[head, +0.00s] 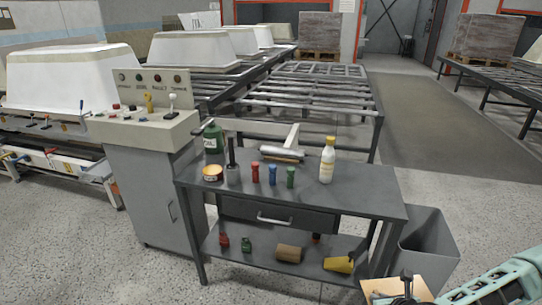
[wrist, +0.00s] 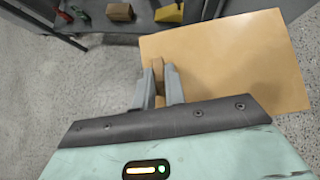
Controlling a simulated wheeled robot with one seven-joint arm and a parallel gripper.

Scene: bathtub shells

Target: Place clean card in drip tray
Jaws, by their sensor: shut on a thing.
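My gripper (head: 407,284) is at the bottom right of the head view, in front of the grey bin. It is shut on a flat tan card (head: 385,287), gripped near one edge. In the wrist view my gripper (wrist: 158,82) pinches the card (wrist: 235,60), which spreads out to the right over the speckled floor. I cannot make out a drip tray in either view.
Floor is clear at left front.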

